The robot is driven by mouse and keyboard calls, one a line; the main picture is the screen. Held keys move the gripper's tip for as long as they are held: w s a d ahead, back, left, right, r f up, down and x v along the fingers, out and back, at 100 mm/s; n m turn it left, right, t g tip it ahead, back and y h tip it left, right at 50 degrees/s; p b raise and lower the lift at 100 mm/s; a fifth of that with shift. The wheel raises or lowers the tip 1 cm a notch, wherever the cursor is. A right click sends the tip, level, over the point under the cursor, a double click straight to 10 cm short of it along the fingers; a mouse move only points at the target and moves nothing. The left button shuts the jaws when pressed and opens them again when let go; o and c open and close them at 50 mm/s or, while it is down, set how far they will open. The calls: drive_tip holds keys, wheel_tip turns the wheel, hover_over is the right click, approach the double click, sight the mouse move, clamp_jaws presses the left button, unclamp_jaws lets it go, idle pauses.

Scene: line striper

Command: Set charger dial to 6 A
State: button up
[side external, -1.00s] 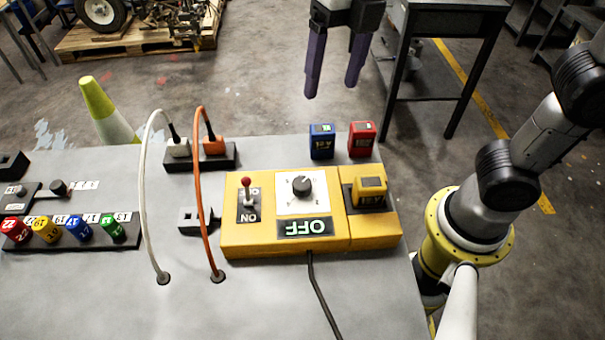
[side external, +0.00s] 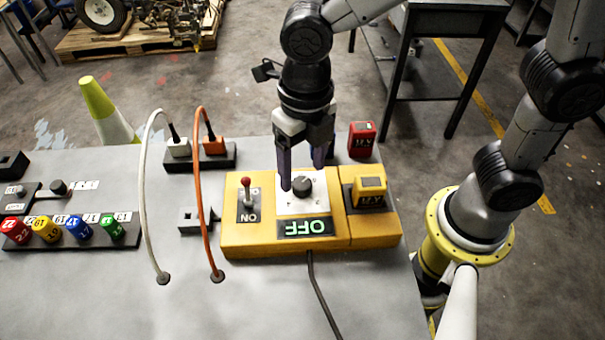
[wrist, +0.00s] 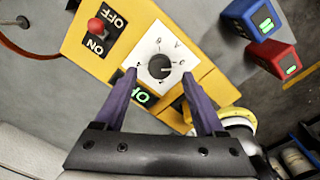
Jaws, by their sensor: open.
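The charger (side external: 235,225) is a yellow box on the grey table. Its black round dial (side external: 302,187) sits on a white plate. The dial also shows in the wrist view (wrist: 160,66), with a light pointer mark toward the right and markings too small to read surely. A display (side external: 306,227) below the dial reads OFF. My gripper (side external: 301,185) has purple fingers and is open, pointing down at the dial. In the wrist view my fingertips (wrist: 162,78) are on either side of the dial, apart from it. Contact is not visible.
A red-knobbed toggle switch (side external: 248,190) stands left of the dial. A yellow battery block (side external: 370,190) sits in the charger's right side. A red block (side external: 362,138) stands behind it; a blue block (wrist: 250,17) is beside it. White and orange cables (side external: 202,180) arch at left.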

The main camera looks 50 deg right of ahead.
sight(302, 187)
drive_tip(key=shift+f, duration=1.4)
drive_tip(key=shift+c, duration=0.2)
clamp_jaws()
